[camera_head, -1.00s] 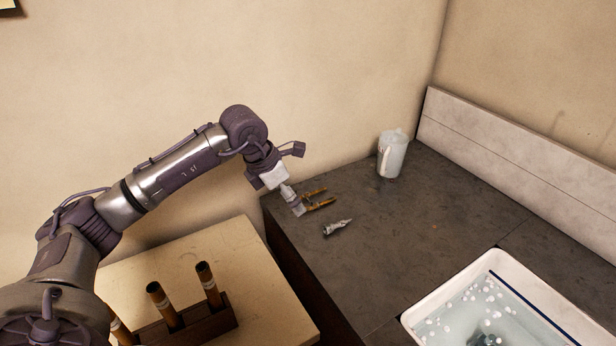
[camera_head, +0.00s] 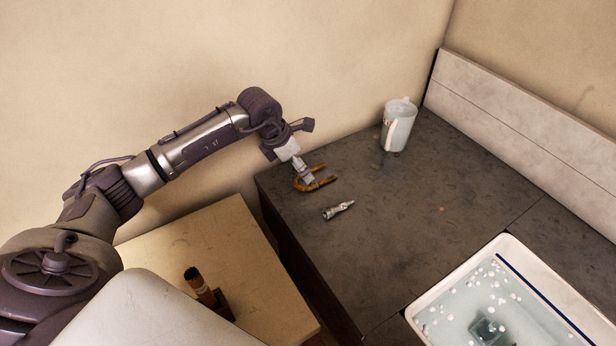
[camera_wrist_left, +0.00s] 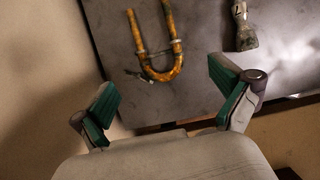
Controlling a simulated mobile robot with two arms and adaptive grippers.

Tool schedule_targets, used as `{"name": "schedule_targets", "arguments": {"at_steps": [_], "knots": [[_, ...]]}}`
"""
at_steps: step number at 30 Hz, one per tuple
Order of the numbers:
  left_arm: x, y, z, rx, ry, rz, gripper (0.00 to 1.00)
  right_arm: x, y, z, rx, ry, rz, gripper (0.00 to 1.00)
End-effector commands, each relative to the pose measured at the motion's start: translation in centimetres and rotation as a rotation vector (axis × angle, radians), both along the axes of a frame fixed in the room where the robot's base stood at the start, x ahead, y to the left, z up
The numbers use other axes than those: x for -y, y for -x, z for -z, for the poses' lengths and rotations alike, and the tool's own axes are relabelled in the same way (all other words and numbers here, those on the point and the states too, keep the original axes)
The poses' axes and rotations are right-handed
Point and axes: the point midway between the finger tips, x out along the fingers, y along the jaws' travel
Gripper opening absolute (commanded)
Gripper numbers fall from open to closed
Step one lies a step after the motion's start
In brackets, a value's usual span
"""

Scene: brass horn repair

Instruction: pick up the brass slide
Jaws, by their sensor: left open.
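The brass slide (camera_head: 326,182) is a worn, U-shaped brass tube lying flat near the left edge of the dark counter. My left gripper (camera_head: 306,178) is close above its bend in the head view and partly covers it. In the left wrist view the slide (camera_wrist_left: 175,62) lies with its bend toward my left gripper (camera_wrist_left: 166,98). The green-padded fingers are spread wide with nothing between them. The bend appears just beyond the fingertips, and I see no contact. My right gripper is in neither view.
A small silver fitting (camera_head: 338,210) lies right of the slide, also in the wrist view (camera_wrist_left: 243,28). A whitish pitcher (camera_head: 398,127) stands at the back. A white-rimmed water basin (camera_head: 420,308) is at right. A dark-topped cylinder (camera_head: 197,283) stands on the lower pale table (camera_head: 190,230).

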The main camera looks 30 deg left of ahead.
Motion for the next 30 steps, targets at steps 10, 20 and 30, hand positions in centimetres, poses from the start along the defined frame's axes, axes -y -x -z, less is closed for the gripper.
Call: {"name": "schedule_targets", "arguments": {"at_steps": [10,20,30], "knots": [[0.9,-1.1,3.1,-0.004,0.002,-0.002,0.99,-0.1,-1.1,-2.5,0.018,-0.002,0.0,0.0],[1.1,-1.9,5.5,0.002,-0.001,0.001,0.99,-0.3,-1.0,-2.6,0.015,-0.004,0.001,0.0],[1.1,-1.9,5.4,0.001,0.0,0.0,0.59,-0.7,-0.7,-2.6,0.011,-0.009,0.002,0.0]]}}
